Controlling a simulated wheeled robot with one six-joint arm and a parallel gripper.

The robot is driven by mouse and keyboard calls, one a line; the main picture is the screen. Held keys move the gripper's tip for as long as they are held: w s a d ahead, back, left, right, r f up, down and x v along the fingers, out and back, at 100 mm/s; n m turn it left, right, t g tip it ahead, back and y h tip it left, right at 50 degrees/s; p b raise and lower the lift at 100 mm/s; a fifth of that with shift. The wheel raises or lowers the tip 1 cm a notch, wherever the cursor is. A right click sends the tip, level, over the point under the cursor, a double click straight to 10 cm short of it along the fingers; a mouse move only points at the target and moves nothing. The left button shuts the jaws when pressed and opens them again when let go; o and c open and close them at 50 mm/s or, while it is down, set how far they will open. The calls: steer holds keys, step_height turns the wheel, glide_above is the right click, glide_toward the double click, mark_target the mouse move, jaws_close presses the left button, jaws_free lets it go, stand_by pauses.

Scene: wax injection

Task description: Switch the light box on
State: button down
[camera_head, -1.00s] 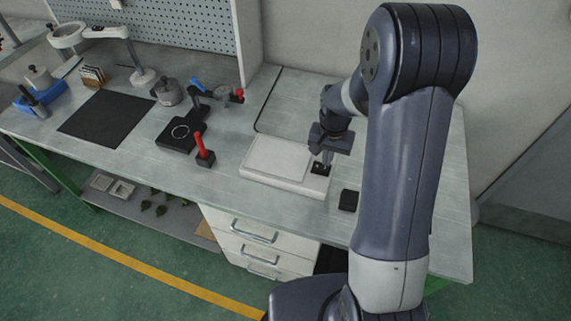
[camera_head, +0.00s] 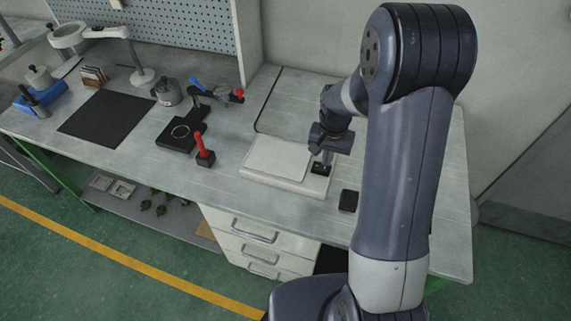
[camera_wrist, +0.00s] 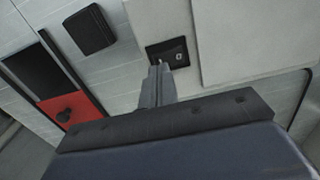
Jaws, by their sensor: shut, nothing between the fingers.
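The light box (camera_head: 258,180) is a flat white box with a pale top panel (camera_head: 277,158), lying on the bench in the head view. The panel also shows in the wrist view (camera_wrist: 250,40) and has no clear glow. A black switch (camera_wrist: 168,50) with a small light mark sits on the box beside the panel; it shows in the head view too (camera_head: 320,169). My gripper (camera_wrist: 158,66) is shut and empty, pointing down with its tips at the switch's near edge. I cannot tell whether the tips touch it. The fingers partly cover the switch.
A small black block (camera_head: 348,201) lies right of the light box. A red-handled tool (camera_head: 204,150) stands to its left, near a black stand with a ring (camera_head: 180,134). A red and black item (camera_wrist: 72,105) shows in the wrist view.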

steer(key=shift+f+b, duration=0.85)
steer(key=shift+f, duration=0.25)
stand_by(0.4)
steer(key=shift+r, duration=0.1)
steer(key=shift+r+p, duration=2.45)
steer(key=shift+r, duration=1.05)
steer(key=shift+f, duration=0.2)
step_height(320, 180, down, 7)
steer(key=b, duration=0.5)
steer(key=shift+r, duration=0.2)
